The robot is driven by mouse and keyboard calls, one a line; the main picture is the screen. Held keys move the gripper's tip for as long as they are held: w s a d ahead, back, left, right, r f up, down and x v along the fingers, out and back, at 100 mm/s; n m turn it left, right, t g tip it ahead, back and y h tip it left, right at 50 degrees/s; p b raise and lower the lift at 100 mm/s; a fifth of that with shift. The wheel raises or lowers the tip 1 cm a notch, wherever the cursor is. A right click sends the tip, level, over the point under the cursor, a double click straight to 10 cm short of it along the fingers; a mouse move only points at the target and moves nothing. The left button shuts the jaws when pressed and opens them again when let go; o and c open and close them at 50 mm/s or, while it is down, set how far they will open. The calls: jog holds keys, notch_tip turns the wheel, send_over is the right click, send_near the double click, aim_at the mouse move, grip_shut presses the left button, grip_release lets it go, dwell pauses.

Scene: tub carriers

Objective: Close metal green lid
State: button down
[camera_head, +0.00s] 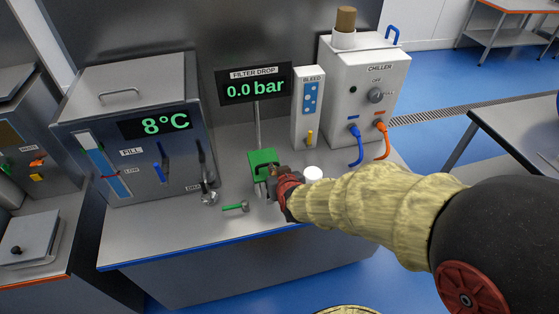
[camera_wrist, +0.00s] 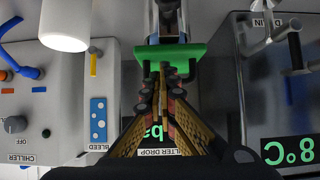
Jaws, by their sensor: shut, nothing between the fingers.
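The green lid (camera_head: 262,158) is a flat green plate standing tilted up behind the front of the counter, below the filter drop display. A metal body shows under it, partly hidden by my gripper. My gripper (camera_head: 280,187) is just in front of and to the right of the lid, fingers shut and empty. In the wrist view the green lid (camera_wrist: 198,52) spans behind the fingertips of my gripper (camera_wrist: 165,72). I cannot tell whether the fingertips touch it.
A steel tank (camera_head: 135,100) reading 8°C stands left. The bleed panel (camera_head: 308,110) and chiller (camera_head: 365,85) stand right. A white cylinder (camera_head: 313,174) is close beside my gripper. A green-handled piece (camera_head: 236,207) lies near the counter's front edge. The left front counter is clear.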

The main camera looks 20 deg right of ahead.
jog(key=shift+s+f+b, duration=0.25)
jog(key=shift+f+b, duration=0.2)
jog(key=shift+f, duration=0.3)
jog(key=shift+s+f+b, duration=0.2)
jog(key=shift+f+b, duration=0.2)
jog(key=shift+f, duration=0.3)
jog(key=shift+f, duration=0.15)
